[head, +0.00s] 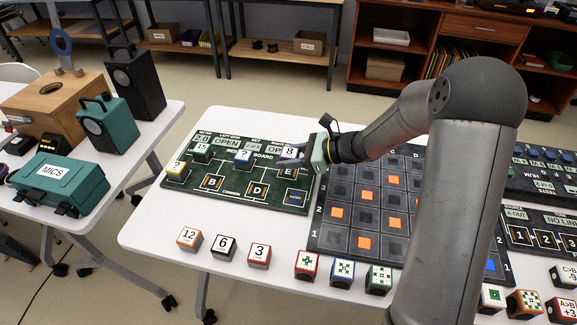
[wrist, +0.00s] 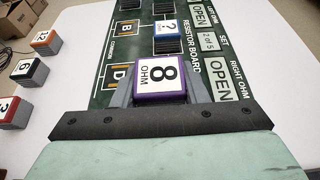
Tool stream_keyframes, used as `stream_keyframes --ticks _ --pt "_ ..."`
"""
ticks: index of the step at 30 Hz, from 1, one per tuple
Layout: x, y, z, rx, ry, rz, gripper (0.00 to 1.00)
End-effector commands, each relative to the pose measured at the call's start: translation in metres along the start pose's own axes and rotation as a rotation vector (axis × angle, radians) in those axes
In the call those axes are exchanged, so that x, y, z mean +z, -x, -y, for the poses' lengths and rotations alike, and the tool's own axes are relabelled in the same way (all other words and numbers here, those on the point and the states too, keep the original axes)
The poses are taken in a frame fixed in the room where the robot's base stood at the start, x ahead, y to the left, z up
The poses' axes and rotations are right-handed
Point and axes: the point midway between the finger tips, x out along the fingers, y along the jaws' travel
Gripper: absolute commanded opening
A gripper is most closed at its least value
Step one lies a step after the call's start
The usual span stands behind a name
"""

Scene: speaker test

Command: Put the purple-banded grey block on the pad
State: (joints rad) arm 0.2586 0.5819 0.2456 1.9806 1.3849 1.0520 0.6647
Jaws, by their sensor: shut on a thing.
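A purple-banded block (head: 291,151) with a white top marked 8 is at the right part of the green resistor board (head: 226,201). My gripper (head: 306,157) is shut on it; in the wrist view the purple-banded block (wrist: 158,84) reads "8 OHM" and sits between the two grey fingers. I cannot tell whether it touches the board. The board has dark pads marked B (head: 212,183), D (head: 256,190) and E (head: 289,173); E is just below the block in the head view. Which one is the pad is not clear.
On the board stand a yellow block (head: 177,170), a green block (head: 202,150) and a blue block (head: 243,157). Orange, black and red blocks (head: 260,256) line the front of the white table. A dark grid board (head: 345,215) lies right of the resistor board, partly behind my arm.

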Motion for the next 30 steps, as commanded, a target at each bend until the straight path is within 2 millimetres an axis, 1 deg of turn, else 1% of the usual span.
stream_keyframes --ticks 1,8,12,14,22,26,27,28,29,30 --pt "-0.004 -0.004 0.004 0.001 -0.001 0.001 0.16" --pt "-0.014 -0.014 0.013 0.000 0.000 0.000 0.16" --pt "-0.034 -0.021 0.013 0.000 -0.002 0.000 0.16" --pt "-0.040 -0.024 0.013 0.000 -0.002 0.000 0.16" --pt "-0.041 -0.024 0.013 -0.001 0.001 0.000 0.16" --pt "-0.045 -0.026 0.013 -0.001 0.001 0.000 0.16" --pt "-0.044 -0.025 0.013 -0.001 0.001 0.000 0.51" --pt "-0.044 -0.025 0.013 -0.001 0.001 0.000 0.59" --pt "-0.044 -0.025 0.013 -0.001 0.001 0.000 0.62" --pt "-0.044 -0.025 0.013 -0.001 0.001 0.000 0.62"
